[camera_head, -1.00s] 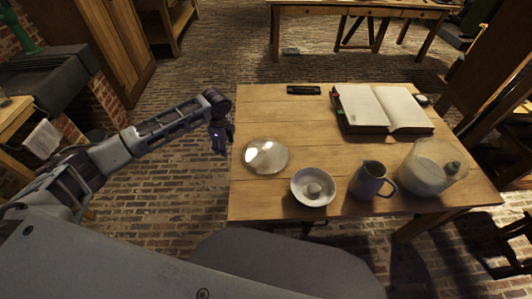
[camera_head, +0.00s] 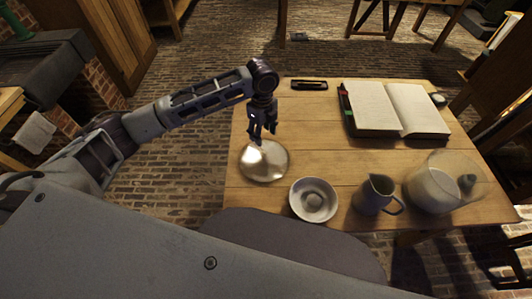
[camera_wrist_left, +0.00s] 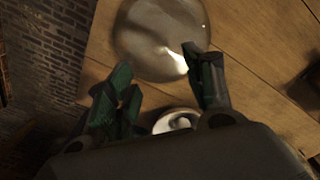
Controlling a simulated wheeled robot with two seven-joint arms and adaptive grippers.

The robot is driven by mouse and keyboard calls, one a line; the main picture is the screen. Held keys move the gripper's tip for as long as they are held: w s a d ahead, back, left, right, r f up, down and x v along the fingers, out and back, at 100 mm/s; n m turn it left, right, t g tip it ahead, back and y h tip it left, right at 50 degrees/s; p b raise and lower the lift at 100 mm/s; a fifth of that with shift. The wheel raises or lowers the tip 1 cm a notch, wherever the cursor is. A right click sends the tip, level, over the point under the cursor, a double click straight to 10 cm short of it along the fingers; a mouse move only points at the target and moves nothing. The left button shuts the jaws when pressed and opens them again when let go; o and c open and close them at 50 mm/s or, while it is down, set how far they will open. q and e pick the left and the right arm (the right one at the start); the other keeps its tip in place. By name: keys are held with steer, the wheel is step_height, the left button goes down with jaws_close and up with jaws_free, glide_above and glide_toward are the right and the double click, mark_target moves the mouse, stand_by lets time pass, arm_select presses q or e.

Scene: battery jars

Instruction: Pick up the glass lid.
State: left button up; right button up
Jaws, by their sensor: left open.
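The glass lid (camera_head: 265,161) is a clear, shiny round disc lying on the left part of the wooden table. It also shows in the left wrist view (camera_wrist_left: 160,38), just beyond the fingertips. My left gripper (camera_head: 262,138) hangs fingers down above the far edge of the lid. In the left wrist view its two green-dark fingers (camera_wrist_left: 155,85) are apart with nothing between them. I cannot tell whether a finger touches the lid. My right gripper is not in view.
A white bowl (camera_head: 313,199) with a knob in its middle stands near the front edge. A grey jug (camera_head: 376,194) and a glass jar with white contents (camera_head: 434,188) stand to its right. An open book (camera_head: 391,108) and a dark case (camera_head: 309,85) lie behind.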

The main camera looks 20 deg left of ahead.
arm_select(q)
glide_above(264, 152)
steer(key=f, duration=0.7)
steer(key=shift+s, duration=0.25)
steer(key=shift+f, duration=1.15)
step_height(264, 152, down, 4)
steer(key=shift+w+a+r, duration=0.1)
steer(key=shift+w+r, duration=0.05)
steer(key=shift+r, duration=0.05)
steer(key=shift+f, duration=0.3)
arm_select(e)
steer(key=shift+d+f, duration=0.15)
